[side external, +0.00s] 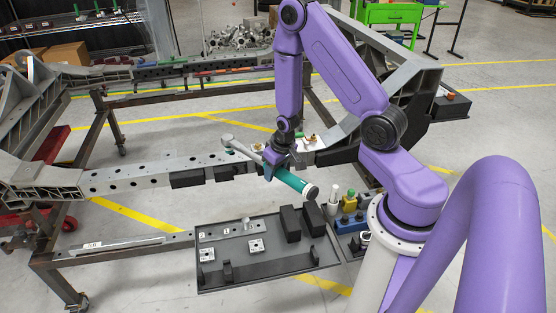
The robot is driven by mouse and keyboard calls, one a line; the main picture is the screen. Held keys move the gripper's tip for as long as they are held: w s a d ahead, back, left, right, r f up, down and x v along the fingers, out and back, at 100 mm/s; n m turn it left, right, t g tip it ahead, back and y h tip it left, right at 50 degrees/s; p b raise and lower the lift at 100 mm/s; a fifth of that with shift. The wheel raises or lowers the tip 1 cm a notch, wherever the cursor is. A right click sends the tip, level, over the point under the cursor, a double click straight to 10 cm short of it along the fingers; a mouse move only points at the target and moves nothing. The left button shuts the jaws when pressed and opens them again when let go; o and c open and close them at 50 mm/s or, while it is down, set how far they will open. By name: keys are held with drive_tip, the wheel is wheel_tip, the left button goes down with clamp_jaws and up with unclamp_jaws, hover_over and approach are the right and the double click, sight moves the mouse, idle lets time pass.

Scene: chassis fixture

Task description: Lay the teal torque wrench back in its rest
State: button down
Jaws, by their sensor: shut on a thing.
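The teal torque wrench (291,181) is held in the air in front of the grey chassis beam. Its teal handle points down to the right, and its grey shaft and head reach up to the left, across the beam in the picture. My gripper (276,165) is shut on the wrench near where the shaft meets the handle. Below is a dark tray (285,262) with black blocks (290,222) at its right and small black uprights (228,269) along its front. I cannot tell which of these form the wrench rest.
The long chassis beam (140,178) runs behind the tray on a brown frame (50,262). Open floor lies in front.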

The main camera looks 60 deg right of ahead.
drive_tip(key=shift+s+a+f+n+g+y, duration=0.15)
drive_tip(key=shift+s+a+f+n+y, duration=0.3)
drive_tip(key=shift+s+a+f+n, duration=2.1)
drive_tip(key=shift+s+a+f+n+g+y, duration=0.1)
drive_tip(key=shift+s+a+f+n+y, duration=0.65)
drive_tip(key=shift+f, duration=3.1)
drive_tip(key=shift+s+a+f+n+g+y, duration=0.15)
drive_tip(key=shift+s+a+f+n, duration=1.75)
drive_tip(key=shift+a+f+n, duration=0.95)
drive_tip(key=shift+d+f+m, duration=0.3)
drive_tip(key=shift+f+m, duration=0.15)
drive_tip(key=shift+f, duration=0.05)
drive_tip(key=shift+f, duration=1.65)
drive_tip(key=shift+c, duration=2.4)
unclamp_jaws()
